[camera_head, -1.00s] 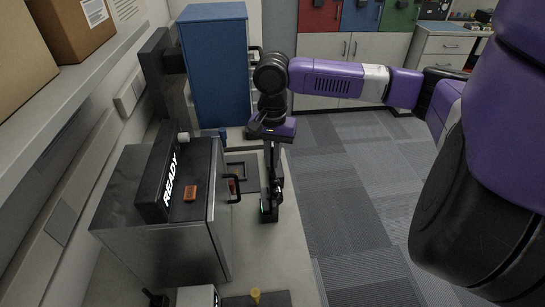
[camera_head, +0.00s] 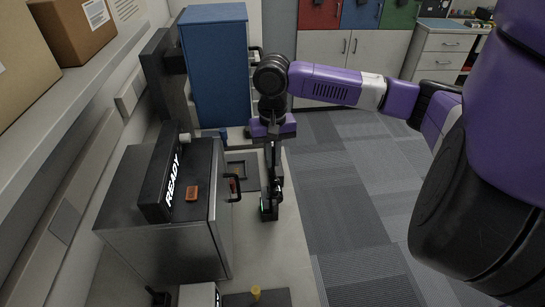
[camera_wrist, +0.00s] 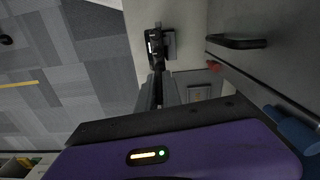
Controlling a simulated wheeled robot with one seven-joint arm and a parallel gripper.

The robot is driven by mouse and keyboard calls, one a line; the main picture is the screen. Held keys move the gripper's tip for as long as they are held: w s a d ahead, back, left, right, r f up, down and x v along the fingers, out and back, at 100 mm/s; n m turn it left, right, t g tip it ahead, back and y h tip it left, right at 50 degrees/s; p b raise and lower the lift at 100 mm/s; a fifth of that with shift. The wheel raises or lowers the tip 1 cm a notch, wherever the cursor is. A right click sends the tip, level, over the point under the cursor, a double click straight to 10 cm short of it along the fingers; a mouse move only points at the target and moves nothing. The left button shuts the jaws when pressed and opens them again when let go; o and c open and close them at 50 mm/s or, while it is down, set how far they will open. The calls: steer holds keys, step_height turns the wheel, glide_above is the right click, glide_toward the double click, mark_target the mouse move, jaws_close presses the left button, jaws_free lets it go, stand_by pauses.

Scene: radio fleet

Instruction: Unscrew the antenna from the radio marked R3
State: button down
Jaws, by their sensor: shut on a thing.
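A dark handheld radio (camera_head: 268,208) stands on the light bench top, with a small green light near its base; it also shows in the wrist view (camera_wrist: 154,45). Its label is not readable. My gripper (camera_head: 274,180) points down from above the radio. In the wrist view my gripper (camera_wrist: 158,80) has its fingers close together around the radio's thin dark antenna (camera_wrist: 158,62), shut on it. Much of the antenna is hidden between the fingers.
A metal cabinet (camera_head: 215,225) with a READY sign (camera_head: 172,180) and a black handle stands close left of the radio. A blue cabinet (camera_head: 215,70) stands behind. A dark square tray (camera_head: 238,168) lies on the bench. Open floor (camera_head: 345,190) lies to the right.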

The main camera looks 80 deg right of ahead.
steer(key=n, duration=0.3)
steer(key=c, duration=1.4)
jaws_free()
steer(key=shift+c, duration=0.2)
